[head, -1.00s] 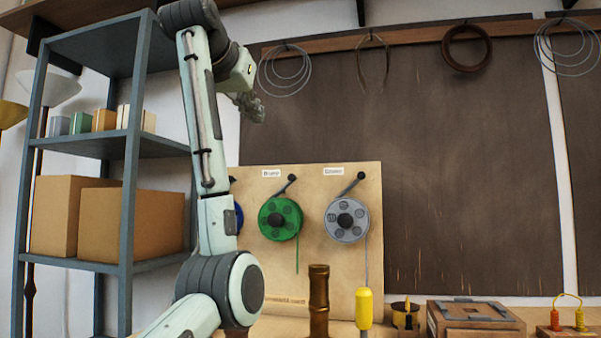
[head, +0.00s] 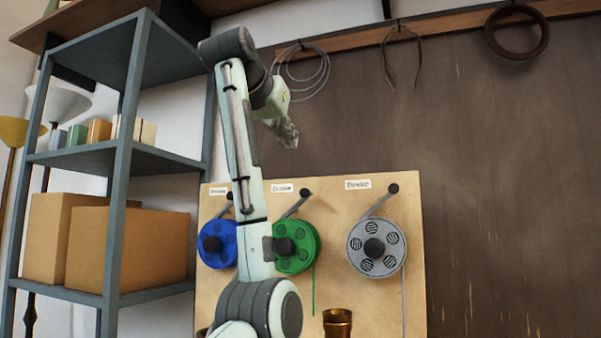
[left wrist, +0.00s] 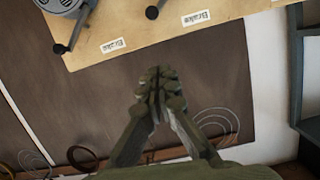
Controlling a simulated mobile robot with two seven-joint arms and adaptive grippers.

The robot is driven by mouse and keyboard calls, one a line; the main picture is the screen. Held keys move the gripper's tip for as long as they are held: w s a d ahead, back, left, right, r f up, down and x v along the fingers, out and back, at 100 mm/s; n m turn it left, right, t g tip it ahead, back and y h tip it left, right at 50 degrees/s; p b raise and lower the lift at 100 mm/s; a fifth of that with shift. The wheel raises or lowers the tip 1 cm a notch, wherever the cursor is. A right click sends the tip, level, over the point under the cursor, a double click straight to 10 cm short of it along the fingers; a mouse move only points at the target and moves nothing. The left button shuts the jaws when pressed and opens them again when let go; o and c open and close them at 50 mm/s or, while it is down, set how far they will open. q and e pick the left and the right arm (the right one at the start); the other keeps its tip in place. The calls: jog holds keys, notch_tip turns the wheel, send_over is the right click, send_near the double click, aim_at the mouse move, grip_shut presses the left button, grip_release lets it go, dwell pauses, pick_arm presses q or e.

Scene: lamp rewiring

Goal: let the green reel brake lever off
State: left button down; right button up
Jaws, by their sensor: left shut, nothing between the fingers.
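The green reel (head: 298,250) hangs on the wooden board, partly hidden behind my left arm. Its grey brake lever (head: 294,205) slants down-left from a dark knob towards the reel's upper rim. I cannot tell whether the lever touches it. My left gripper (head: 289,136) is shut and empty, high in front of the dark wall panel, above the green reel's label and clear of the lever. In the left wrist view the shut fingers (left wrist: 160,92) point at the dark panel, and the board shows upside down at the top. My right gripper is not in view.
A blue reel (head: 217,244) and a grey reel (head: 377,248), each with its own lever, flank the green one on the board (head: 345,290). A shelf rack (head: 125,170) stands at the left. Wire coils (head: 305,65) hang above. A brass post (head: 338,323) stands below.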

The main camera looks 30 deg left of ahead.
pick_arm(q)
jog(key=w+a+f+p, duration=0.2)
jog(key=w+f, duration=0.4)
jog(key=w, duration=0.3)
jog(key=shift+w+a+f, duration=0.2)
jog(key=shift+a+f, duration=0.05)
jog(key=shift+a, duration=0.15)
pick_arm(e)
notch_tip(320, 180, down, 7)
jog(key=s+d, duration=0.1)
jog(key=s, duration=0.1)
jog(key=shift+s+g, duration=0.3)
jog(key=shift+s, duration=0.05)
pick_arm(q)
jog(key=shift+w, duration=0.1)
